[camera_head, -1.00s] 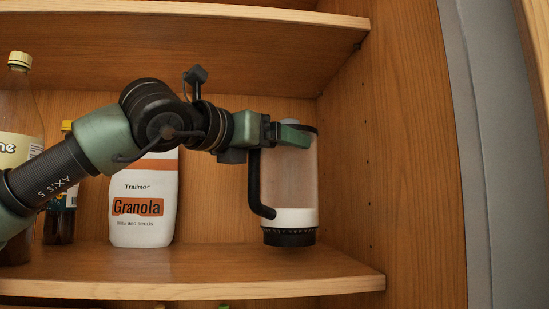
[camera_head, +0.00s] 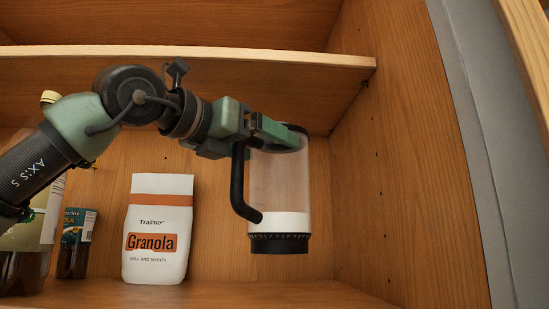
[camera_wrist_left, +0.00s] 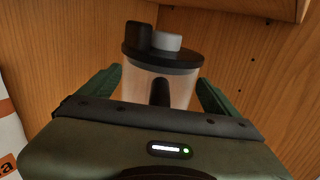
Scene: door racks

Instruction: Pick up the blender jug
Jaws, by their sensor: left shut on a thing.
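The blender jug (camera_head: 279,188) is a clear cylinder with a black base, a white band low down and a black handle on its left side. My left gripper (camera_head: 283,136) is shut on it near the top, and the jug hangs nearly upright above the shelf board. In the left wrist view the jug (camera_wrist_left: 178,90) stands between the two green fingers (camera_wrist_left: 158,95), with its black lid and grey cap on top. Part of the jug's rim is hidden behind the gripper in the head view. My right gripper is not in view.
A Granola bag (camera_head: 158,232) stands on the shelf left of the jug. A small dark carton or bottle (camera_head: 76,243) and a large bottle (camera_head: 27,250) stand farther left. The upper shelf board (camera_head: 200,54) is above the arm, and the wooden side wall (camera_head: 400,170) is close on the right.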

